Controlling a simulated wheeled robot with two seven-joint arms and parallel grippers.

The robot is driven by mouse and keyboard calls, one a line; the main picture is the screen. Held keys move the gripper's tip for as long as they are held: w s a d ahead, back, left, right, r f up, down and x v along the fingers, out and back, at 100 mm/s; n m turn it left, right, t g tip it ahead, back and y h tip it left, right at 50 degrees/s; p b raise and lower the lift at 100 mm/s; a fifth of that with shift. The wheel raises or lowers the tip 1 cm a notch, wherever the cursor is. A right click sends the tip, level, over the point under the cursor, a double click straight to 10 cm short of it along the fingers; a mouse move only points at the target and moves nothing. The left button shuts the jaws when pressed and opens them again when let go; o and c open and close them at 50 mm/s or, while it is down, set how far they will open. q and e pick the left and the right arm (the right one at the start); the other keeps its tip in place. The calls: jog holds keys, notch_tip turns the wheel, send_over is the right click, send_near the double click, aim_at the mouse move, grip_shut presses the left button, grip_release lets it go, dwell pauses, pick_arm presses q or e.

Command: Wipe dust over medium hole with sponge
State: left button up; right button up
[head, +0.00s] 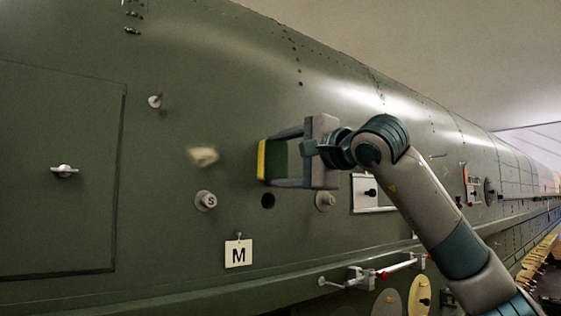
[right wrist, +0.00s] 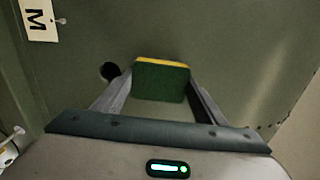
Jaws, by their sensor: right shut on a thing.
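My right gripper (head: 277,162) is shut on a sponge (head: 262,160) with a yellow face and a green body. The yellow face points left toward the green fuselage skin in the head view. The sponge also shows between the fingers in the right wrist view (right wrist: 161,82). A dark round hole (head: 267,201) lies just below the sponge, and in the right wrist view the hole (right wrist: 110,71) is left of it. A pale dust patch (head: 203,156) is on the skin left of the sponge. A white "M" tag (head: 238,253) hangs below. My left gripper is not in view.
A round plug marked "S" (head: 205,201) and another round fitting (head: 325,201) flank the hole. A peg (head: 154,101) sticks out at upper left, and a panel with a latch (head: 64,170) is at far left. A rail with a red-marked tool (head: 368,274) runs below.

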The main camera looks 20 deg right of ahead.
jog(key=shift+s+a+b, duration=0.25)
jog(key=shift+s+a, duration=0.05)
jog(key=shift+a, duration=0.55)
jog(key=shift+s+a+b, duration=0.25)
jog(key=shift+a, duration=0.6)
jog(key=shift+s, duration=0.15)
jog(key=shift+s+f+b, duration=0.1)
jog(key=shift+s+b, duration=0.05)
jog(key=shift+b, duration=0.15)
jog(key=b, duration=0.2)
send_near(255, 160)
jog(key=shift+a, duration=0.1)
jog(key=b+v, duration=0.1)
jog(key=v, duration=0.1)
jog(key=shift+s, duration=0.35)
